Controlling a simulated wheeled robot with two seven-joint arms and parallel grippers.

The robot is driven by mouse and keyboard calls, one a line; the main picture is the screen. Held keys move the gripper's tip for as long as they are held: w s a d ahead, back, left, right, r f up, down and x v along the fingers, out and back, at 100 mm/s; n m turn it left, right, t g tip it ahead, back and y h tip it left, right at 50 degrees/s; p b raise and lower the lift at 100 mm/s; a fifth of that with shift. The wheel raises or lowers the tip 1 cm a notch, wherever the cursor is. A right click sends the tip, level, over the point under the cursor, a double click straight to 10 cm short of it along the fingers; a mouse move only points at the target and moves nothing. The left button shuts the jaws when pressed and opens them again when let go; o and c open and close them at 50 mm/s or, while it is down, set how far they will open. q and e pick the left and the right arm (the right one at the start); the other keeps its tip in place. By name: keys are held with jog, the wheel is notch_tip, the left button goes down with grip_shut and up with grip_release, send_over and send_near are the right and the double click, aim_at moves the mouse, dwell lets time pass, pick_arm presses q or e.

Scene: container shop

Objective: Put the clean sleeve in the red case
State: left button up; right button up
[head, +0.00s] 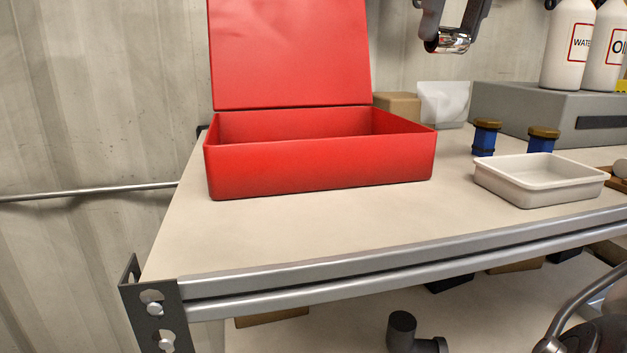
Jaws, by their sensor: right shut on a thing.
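The red case (318,174) stands on the bench with its lid raised at the back. The part of its inside that I can see looks empty; the floor is hidden by the front wall. My right gripper (448,36) is at the top edge of the head view, above and to the right of the case. It is shut on a shiny metal sleeve (455,43), held in the air and partly hidden by the fingers. My left gripper is not in view.
A white tray (511,190) stands right of the case, with two blue and brown cylinders (484,143) behind it. A grey box (535,112) and white bottles (567,50) are at the back right. The bench in front of the case is clear.

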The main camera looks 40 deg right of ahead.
jog(key=shift+s+d+f, duration=0.45)
jog(key=shift+d+f, duration=0.25)
jog(key=shift+d, duration=0.15)
jog(key=w+a+f, duration=0.1)
jog(key=w+f, duration=0.2)
jog(key=w, duration=0.1)
jog(key=w+a+f, duration=0.2)
jog(key=w, duration=0.1)
jog(key=w+a+f, duration=0.2)
jog(key=w+f, duration=0.1)
jog(key=w, duration=0.1)
jog(key=shift+w+a+f+p, duration=0.15)
jog(key=shift+w+f+p, duration=0.15)
jog(key=shift+f, duration=0.05)
jog(key=shift+w+a+f, duration=0.2)
jog(key=shift+w+f, duration=0.1)
jog(key=shift+f, duration=0.1)
jog(key=shift+s+a+x, duration=0.1)
jog(key=shift+s+x, duration=0.05)
jog(key=shift+x, duration=0.65)
jog(key=shift+s+a+x, duration=0.1)
jog(key=shift+x, duration=0.7)
jog(key=shift+f, duration=0.1)
jog(key=shift+f+b, duration=0.15)
jog(key=shift+b, duration=0.15)
jog(key=o, duration=1.1)
